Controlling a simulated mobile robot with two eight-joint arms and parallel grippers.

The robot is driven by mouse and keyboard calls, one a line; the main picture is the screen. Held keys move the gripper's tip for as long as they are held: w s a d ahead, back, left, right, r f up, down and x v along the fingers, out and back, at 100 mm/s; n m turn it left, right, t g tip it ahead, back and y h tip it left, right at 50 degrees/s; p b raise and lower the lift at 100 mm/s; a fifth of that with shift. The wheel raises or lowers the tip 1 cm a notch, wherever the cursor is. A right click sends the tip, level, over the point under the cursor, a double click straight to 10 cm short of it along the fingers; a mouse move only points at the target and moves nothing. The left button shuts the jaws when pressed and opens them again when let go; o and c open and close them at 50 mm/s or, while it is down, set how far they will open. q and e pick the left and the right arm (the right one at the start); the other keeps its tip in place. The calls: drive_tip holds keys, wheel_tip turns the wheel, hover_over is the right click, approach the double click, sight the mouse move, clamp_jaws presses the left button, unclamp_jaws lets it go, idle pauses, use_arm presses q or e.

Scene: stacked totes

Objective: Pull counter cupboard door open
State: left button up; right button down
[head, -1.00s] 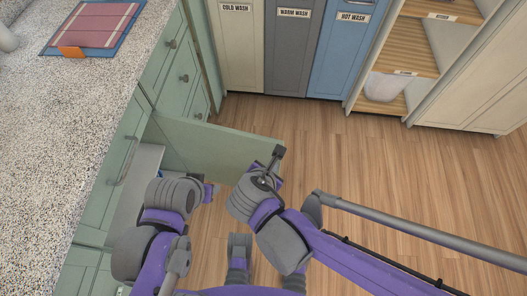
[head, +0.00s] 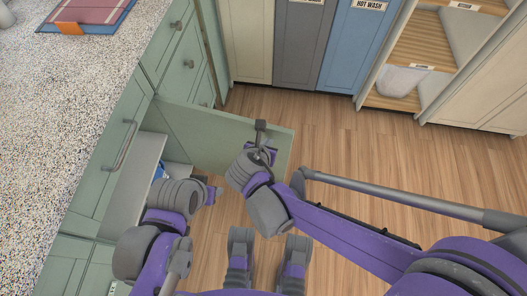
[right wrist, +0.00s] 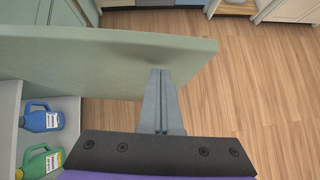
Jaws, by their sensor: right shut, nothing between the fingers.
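The green counter cupboard door (head: 215,135) stands open, swung well out from the counter front in the head view. Its inner face fills the upper left of the right wrist view (right wrist: 100,60). My right gripper (head: 262,140) is shut and empty at the inner face near the door's free edge. In the right wrist view its closed fingers (right wrist: 160,80) reach up to that face; contact is hard to tell. My left gripper (head: 213,193) is beside the cupboard opening, apart from the door; its finger state is unclear.
A shelf (head: 135,185) shows inside the cupboard, with a blue bottle (right wrist: 40,117) and a green bottle (right wrist: 40,160). Drawers (head: 182,60) line the counter (head: 60,110) behind the door. The wood floor (head: 370,140) to the right is clear.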

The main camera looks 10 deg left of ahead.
drive_tip(key=shift+w, duration=0.55)
